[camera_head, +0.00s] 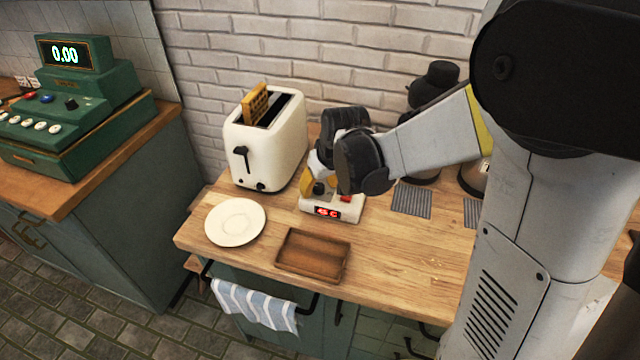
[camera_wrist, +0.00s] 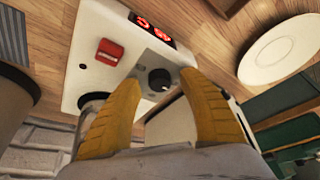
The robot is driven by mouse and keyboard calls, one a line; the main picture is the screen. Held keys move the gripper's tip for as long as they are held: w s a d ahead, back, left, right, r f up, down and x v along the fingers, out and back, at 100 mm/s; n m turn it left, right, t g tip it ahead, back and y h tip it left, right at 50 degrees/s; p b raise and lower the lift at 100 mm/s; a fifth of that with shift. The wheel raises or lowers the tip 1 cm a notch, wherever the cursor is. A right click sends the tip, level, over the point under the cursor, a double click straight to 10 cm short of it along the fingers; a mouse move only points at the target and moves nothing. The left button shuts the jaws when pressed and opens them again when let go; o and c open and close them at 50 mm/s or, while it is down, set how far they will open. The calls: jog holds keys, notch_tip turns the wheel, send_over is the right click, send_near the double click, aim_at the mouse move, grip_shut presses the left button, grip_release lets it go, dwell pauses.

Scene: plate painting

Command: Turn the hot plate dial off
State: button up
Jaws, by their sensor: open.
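The hot plate (camera_head: 345,212) is a white unit on the wooden counter with a lit red display (camera_head: 327,212) and a red switch (camera_head: 346,198). In the wrist view its white body (camera_wrist: 92,22) fills the upper middle, with the red switch (camera_wrist: 109,51) left of the black dial (camera_wrist: 159,79). The dial is round and dark with a small light pointer mark. My gripper (camera_wrist: 158,77) has yellow fingers, open and empty, one on each side of the dial in the wrist view. I cannot tell whether they touch it. In the head view my wrist hides much of the hot plate.
A white toaster (camera_head: 265,150) with bread stands close left of my gripper. A white plate (camera_head: 235,222) and a brown wooden tray (camera_head: 312,255) lie in front. A black kettle-like object (camera_head: 434,82) is behind my arm. The counter's front right is clear.

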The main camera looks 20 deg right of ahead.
jog(key=v, duration=1.2)
jog(key=shift+s, duration=0.1)
jog(key=s+m+t, duration=0.2)
jog(key=s, duration=1.3)
jog(key=shift+a+t+h, duration=0.3)
jog(key=shift+a+h, duration=0.1)
jog(key=shift+a, duration=0.05)
jog(key=shift+r, duration=0.1)
